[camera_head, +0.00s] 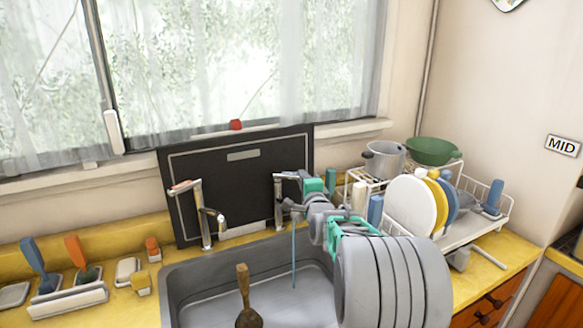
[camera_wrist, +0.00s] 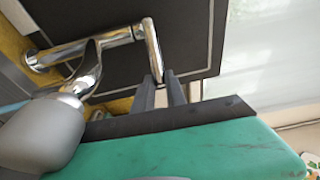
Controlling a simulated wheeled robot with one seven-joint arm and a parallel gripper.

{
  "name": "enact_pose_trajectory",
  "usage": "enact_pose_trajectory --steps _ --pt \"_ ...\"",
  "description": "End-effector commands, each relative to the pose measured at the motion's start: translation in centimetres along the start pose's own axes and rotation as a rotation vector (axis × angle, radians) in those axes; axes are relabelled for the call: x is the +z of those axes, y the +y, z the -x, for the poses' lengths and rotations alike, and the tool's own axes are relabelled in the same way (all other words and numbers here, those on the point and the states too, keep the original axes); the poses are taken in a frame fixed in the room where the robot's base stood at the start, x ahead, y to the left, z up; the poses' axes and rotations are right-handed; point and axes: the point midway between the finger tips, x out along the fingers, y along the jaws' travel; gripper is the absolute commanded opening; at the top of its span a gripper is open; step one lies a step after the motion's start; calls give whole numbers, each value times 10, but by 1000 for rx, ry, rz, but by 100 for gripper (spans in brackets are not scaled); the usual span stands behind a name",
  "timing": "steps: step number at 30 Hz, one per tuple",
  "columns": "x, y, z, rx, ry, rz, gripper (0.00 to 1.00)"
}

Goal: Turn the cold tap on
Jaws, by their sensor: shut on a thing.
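The cold tap (camera_head: 279,205) is the right of two chrome taps behind the sink (camera_head: 215,282). A thin blue stream of water (camera_head: 294,255) falls from around its spout into the sink. In the wrist view the cold tap's lever handle (camera_wrist: 152,45) runs down between the two dark fingers of my gripper (camera_wrist: 159,84). My gripper is shut on the lever near its end. In the head view my arm and the teal gripper body hide part of this tap and most of the fingers. The left tap (camera_head: 206,212) has a reddish mark on its handle.
A dark board (camera_head: 240,185) leans against the window behind the taps. A dish rack (camera_head: 480,225) with plates and a pot (camera_head: 384,160) stands on the right. A wooden-handled brush (camera_head: 244,285) is in the sink. Brushes in a holder (camera_head: 68,300) stand on the left.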

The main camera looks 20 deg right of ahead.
Motion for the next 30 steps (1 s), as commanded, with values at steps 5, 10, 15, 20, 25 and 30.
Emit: enact_pose_trajectory --steps 5,10,15,20,25,30 --pt "10 5 0 6 -21 -15 21" --pt "14 5 0 7 -29 -17 29" --pt "14 6 0 7 -30 -18 29" --pt "14 7 15 7 -30 -17 29" --pt "14 7 35 8 -29 -17 29" --pt "8 6 55 5 -19 -14 29"
